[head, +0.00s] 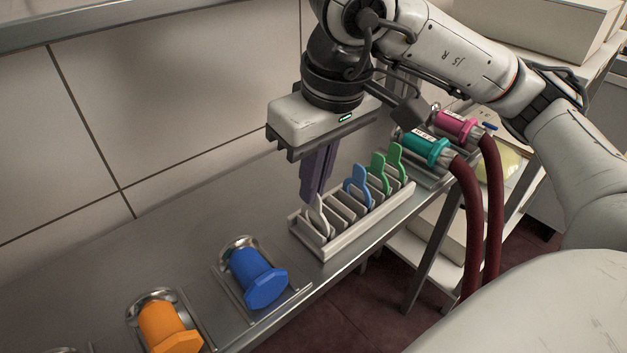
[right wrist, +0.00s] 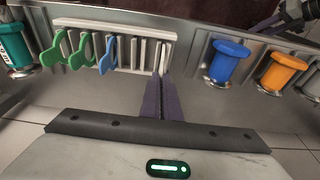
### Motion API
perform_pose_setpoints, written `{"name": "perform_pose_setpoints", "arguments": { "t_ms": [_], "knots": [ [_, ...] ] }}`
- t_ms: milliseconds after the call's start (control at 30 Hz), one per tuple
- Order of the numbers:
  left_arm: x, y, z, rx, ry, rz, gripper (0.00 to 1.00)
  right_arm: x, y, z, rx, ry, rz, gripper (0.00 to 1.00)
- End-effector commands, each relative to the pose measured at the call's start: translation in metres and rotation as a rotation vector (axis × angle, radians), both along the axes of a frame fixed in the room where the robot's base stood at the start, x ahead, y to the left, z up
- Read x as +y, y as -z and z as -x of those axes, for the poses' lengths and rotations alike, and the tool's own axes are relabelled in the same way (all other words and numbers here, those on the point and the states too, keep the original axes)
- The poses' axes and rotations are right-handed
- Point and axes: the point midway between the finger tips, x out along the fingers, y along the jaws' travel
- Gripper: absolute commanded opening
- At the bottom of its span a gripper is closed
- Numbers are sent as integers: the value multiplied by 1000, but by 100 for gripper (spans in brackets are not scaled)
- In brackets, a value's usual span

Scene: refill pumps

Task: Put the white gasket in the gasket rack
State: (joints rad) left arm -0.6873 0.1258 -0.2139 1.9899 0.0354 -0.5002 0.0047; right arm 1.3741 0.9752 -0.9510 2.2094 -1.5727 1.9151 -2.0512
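The white gasket (head: 319,215) stands in the slot at the left end of the light grey gasket rack (head: 352,233) in the head view. My right gripper (head: 315,195) points down over that end, its purple fingers close together on the top of the gasket. In the right wrist view the white gasket (right wrist: 164,60) shows just past the fingertips (right wrist: 162,78), at the rack's (right wrist: 88,25) right end. Its lower part is hidden in the rack. Part of what looks like my left gripper (right wrist: 262,25) shows at the top right of the wrist view; its opening is unclear.
One blue gasket (head: 359,188) and two green gaskets (head: 378,168) stand in other slots. A blue pump part (head: 257,277) and an orange one (head: 167,328) lie left of the rack. Teal (head: 424,148) and pink (head: 457,127) fittings with dark red hoses are at the right. A wall runs behind.

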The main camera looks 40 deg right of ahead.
Motion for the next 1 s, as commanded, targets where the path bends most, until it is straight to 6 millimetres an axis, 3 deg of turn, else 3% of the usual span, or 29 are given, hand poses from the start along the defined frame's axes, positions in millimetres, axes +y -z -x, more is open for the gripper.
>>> {"name": "perform_pose_setpoints", "arguments": {
  "t_ms": [33, 133, 500, 1000],
  "knots": [
    [0, 1, 0, 1, 0, 0, 31, 0, 1, 0, 1, 0, 0, 8],
    [0, 1, 1, 2, 0, 0, 31, 0, 1, 0, 2, 0, 0, 24],
    [0, 2, 1, 5, 2, -4, 31, 0, 1, 0, 2, -1, 0, 24],
    [0, -19, 0, -3, -3, 4, 31, -1, -89, 17, -2, 0, 1, 24]
  ]
}}
